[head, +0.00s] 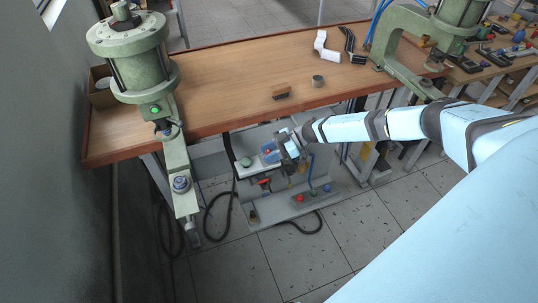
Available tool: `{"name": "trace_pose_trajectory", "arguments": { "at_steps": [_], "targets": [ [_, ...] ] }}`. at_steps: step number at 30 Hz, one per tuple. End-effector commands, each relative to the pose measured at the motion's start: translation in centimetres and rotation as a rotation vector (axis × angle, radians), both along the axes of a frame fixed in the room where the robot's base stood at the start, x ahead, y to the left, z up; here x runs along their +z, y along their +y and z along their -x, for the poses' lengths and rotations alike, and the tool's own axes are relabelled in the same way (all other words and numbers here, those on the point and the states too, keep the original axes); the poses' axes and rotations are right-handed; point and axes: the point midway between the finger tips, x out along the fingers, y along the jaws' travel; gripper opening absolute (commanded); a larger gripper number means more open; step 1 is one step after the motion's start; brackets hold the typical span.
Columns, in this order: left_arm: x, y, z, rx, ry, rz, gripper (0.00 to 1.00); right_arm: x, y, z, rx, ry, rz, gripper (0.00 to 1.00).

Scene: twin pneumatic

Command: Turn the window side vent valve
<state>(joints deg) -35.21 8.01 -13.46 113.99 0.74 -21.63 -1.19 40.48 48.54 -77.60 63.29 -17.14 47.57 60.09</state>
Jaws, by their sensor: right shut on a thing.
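A grey pneumatic panel (285,207) sits low under the front edge of the wooden bench. My right gripper (284,154) reaches in from the right to the top of this panel, beside a blue part with a red spot (268,153). It is shut on a small part there, which looks like the vent valve; the fingers hide most of it. My left gripper is not in view.
The wooden bench (225,85) holds a green press (130,60) at left and another (459,15) at right. Black hoses (217,222) loop below. The tiled floor in front is clear.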

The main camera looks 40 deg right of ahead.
Motion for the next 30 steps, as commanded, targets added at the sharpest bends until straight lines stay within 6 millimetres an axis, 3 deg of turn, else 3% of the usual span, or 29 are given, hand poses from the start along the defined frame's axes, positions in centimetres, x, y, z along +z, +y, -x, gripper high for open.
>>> {"name": "trace_pose_trajectory", "arguments": {
  "at_steps": [9,24,25,28,30],
  "targets": [
    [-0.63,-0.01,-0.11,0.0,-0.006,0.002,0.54,-0.07,0.05,-0.07,0.103,-0.001,0.0,0.12],
    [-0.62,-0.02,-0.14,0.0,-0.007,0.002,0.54,0.0,0.16,0.0,0.121,-0.001,-0.002,0.12],
    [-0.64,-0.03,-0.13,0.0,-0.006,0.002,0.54,0.01,0.17,-0.01,0.121,-0.001,-0.002,0.41],
    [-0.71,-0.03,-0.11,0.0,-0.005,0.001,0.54,-0.01,0.16,0.0,0.121,-0.001,-0.002,0.62],
    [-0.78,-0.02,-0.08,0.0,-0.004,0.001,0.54,0.0,0.14,-0.01,0.121,-0.001,-0.002,0.62]
  ]
}}
